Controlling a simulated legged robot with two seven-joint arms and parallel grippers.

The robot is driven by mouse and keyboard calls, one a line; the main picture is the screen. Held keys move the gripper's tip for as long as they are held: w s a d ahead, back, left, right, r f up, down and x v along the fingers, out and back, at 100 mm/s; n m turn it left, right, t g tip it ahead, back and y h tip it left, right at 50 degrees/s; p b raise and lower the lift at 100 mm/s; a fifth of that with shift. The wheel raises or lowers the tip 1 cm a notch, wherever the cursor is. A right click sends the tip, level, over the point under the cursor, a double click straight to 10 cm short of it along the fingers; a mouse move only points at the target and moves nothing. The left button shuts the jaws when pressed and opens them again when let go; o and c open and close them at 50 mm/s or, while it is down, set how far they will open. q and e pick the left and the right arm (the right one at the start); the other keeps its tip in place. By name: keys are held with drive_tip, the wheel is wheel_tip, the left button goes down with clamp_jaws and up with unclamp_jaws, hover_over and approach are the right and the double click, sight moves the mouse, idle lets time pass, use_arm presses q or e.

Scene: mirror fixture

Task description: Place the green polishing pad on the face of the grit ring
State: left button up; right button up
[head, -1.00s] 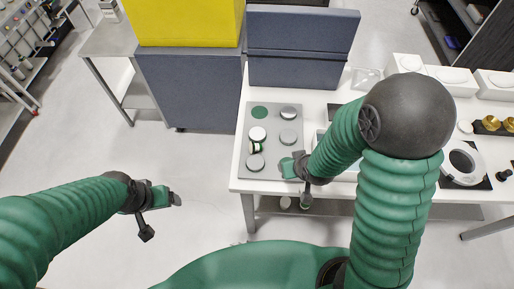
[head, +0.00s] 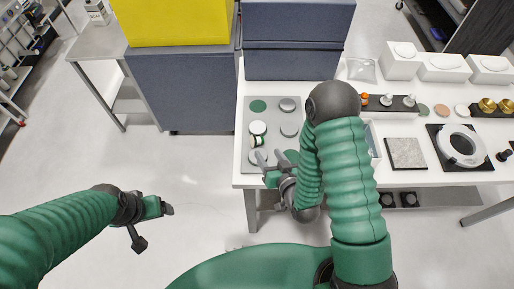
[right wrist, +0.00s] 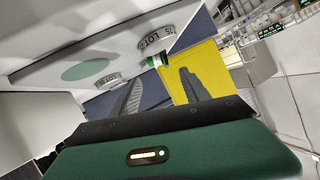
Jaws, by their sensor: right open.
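A flat green disc (head: 258,105) lies at the back left of a grey plate (head: 273,127); it also shows in the right wrist view (right wrist: 86,70). A small white piece with a green band (head: 257,141) stands on the plate among several silver-white discs. A white ring (head: 463,145), perhaps the grit ring, lies on a black mat. My right gripper (head: 269,159) is open and empty at the plate's front edge. My left gripper (head: 168,209) is over the floor, jaws unclear.
The white table (head: 396,178) holds a speckled square tile (head: 406,153), white boxes (head: 445,67) at the back and brass pieces (head: 487,105). A blue-grey box (head: 292,64) stands behind the plate. My right arm hides the table's middle.

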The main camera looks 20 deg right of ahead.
sight(257, 139)
drive_tip(key=w, duration=0.1)
drive_tip(key=w+a+p, duration=0.1)
drive_tip(key=w, duration=0.1)
drive_tip(key=w+f+p, duration=0.1)
drive_tip(key=shift+w+a+f, duration=0.1)
drive_tip(key=shift+w+a, duration=0.2)
drive_tip(key=x, duration=0.2)
drive_tip(key=d+p+x, duration=0.1)
drive_tip(key=x, duration=0.1)
drive_tip(key=shift+f, duration=0.15)
drive_tip(key=shift+w+d+f, duration=0.15)
drive_tip(key=shift+a, duration=0.3)
drive_tip(key=c, duration=0.8)
clamp_jaws()
use_arm(q)
drive_tip(key=shift+a+r, duration=0.35)
drive_tip(key=shift+r, duration=0.25)
